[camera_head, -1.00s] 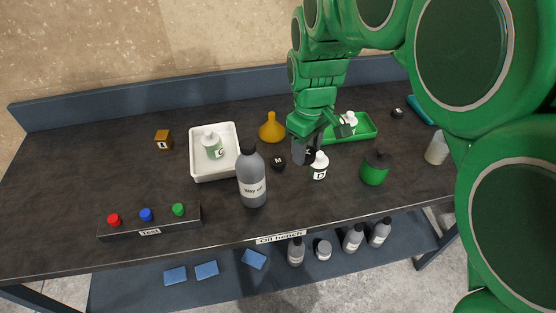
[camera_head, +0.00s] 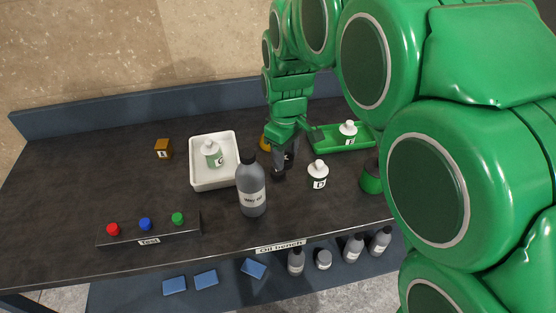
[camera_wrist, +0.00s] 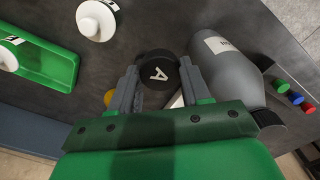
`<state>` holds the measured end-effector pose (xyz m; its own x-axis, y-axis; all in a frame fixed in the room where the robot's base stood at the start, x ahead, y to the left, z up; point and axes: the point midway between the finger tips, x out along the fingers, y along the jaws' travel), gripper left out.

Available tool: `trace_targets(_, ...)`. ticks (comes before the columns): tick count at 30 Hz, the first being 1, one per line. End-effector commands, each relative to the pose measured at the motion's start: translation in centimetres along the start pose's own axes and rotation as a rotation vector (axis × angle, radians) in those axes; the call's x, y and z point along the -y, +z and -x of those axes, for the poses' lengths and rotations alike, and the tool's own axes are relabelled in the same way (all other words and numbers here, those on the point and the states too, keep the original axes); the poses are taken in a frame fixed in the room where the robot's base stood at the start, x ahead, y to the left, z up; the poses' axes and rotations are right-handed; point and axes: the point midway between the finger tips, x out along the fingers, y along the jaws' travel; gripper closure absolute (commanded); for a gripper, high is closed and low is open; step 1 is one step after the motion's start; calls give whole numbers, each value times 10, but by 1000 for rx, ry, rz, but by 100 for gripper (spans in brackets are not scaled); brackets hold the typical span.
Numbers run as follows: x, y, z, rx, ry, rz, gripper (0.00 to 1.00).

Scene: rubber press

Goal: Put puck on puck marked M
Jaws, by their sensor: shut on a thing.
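My gripper (camera_wrist: 158,82) is shut on a black puck (camera_wrist: 157,68) with a white letter that looks like A, seen between the fingertips in the wrist view. In the head view my gripper (camera_head: 283,168) points down just right of the grey bottle, low over the bench. The puck marked M is not separately visible now; my gripper covers the spot where it stood. A dark shape shows at the fingertips in the head view, but I cannot tell which puck it is, or whether the held puck touches the one marked M.
A tall grey bottle (camera_head: 252,190) stands close on the left, a white-capped bottle D (camera_head: 318,176) close on the right. A white tray (camera_head: 194,180), yellow funnel (camera_head: 264,142), green tray (camera_head: 325,146) and green can (camera_head: 369,182) stand around. A button box (camera_head: 190,228) is front left.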

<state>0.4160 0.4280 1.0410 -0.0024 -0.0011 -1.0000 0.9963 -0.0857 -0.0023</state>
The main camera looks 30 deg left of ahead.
Motion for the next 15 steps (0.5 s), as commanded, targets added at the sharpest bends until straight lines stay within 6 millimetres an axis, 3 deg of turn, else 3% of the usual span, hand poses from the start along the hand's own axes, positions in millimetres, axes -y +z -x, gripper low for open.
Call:
trace_targets(6, -16, -20, -11, -1, 1, 0, 87)
trace_targets(15, -32, -39, -43, -1, 1, 0, 87)
